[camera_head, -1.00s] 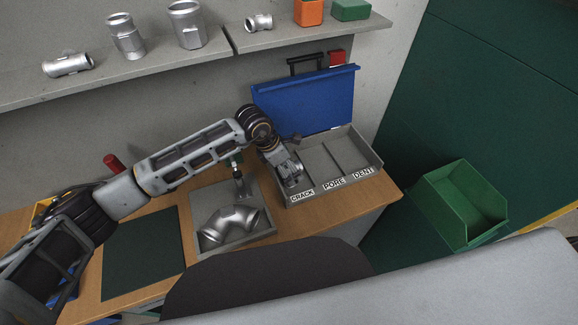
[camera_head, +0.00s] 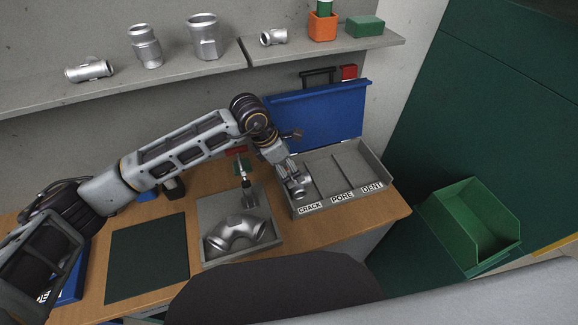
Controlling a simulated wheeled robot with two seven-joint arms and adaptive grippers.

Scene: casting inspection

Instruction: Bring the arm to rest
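My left arm reaches in from the left. Its gripper (camera_head: 290,176) points down at the CRACK compartment of the grey sorting box (camera_head: 381,172). A small silver casting (camera_head: 300,188) is in that compartment, just below the fingertips. Whether the fingers touch it, and how far they are open, is too small to tell. The PORE and DENT compartments look empty. The box's blue lid (camera_head: 330,115) stands open behind it. My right gripper is out of view.
A silver elbow casting (camera_head: 237,232) lies in a grey tray (camera_head: 209,206) left of the box. A dark mat (camera_head: 147,258) lies further left. Several castings stand on the shelf (camera_head: 120,92) above. A green bin (camera_head: 468,225) is at the right.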

